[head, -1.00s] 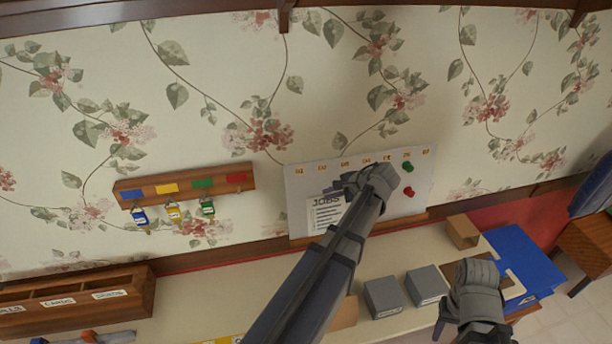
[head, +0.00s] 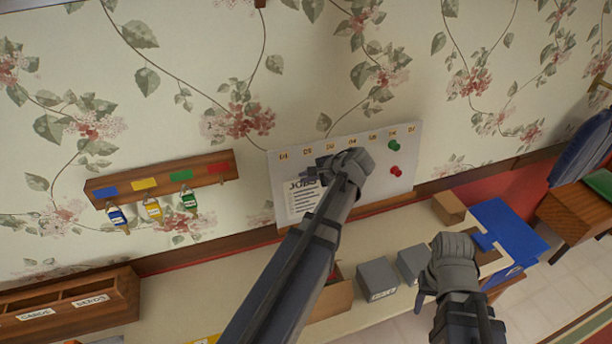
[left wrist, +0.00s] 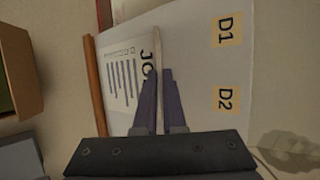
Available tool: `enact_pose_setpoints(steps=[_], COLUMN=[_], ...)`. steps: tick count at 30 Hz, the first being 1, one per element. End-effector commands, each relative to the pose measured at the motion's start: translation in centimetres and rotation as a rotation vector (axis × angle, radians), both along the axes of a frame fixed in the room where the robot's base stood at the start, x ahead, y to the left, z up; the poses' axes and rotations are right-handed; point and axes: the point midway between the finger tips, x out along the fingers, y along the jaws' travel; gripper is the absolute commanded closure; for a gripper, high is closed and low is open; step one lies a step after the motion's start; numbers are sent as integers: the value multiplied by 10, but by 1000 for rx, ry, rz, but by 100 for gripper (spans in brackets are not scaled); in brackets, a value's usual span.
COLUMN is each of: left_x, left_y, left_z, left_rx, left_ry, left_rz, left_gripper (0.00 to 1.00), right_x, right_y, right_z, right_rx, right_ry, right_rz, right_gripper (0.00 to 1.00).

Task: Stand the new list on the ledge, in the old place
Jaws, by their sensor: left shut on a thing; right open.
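The list (head: 303,203), a white card headed JOBS, is upright in front of the white board (head: 365,180), at its lower left. My left gripper (head: 322,172) is shut on the list's top edge and covers part of the heading. In the left wrist view the list (left wrist: 122,75) shows its face, with its edge between the fingertips (left wrist: 158,78). The brown ledge (left wrist: 94,85) runs close below the list's lower edge; I cannot tell whether they touch. My right gripper (head: 430,296) is open, low at the right, above the counter.
Green and red pins (head: 394,146) are on the board's right side. A wooden sorter (head: 70,305) is at lower left.

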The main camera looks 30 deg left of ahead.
Motion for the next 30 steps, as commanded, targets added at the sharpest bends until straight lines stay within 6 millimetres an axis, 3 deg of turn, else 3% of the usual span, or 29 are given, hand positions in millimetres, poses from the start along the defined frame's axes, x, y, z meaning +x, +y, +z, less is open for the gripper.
enact_pose_setpoints(steps=[3, 20, 30], left_x=[-1, -1, -3], left_y=[-1, -2, -4], left_z=[-9, -11, -23], left_rx=[0, 2, 15], left_ry=[0, -1, -6], left_rz=[0, -1, -2], left_gripper=[100, 100, 100], right_x=[0, 0, 0], right_y=[0, 0, 0], right_z=[-9, -11, -25], right_rx=[0, 0, 0], right_ry=[0, 0, -1], right_rz=[-1, -1, 0], right_gripper=[50, 50, 50])
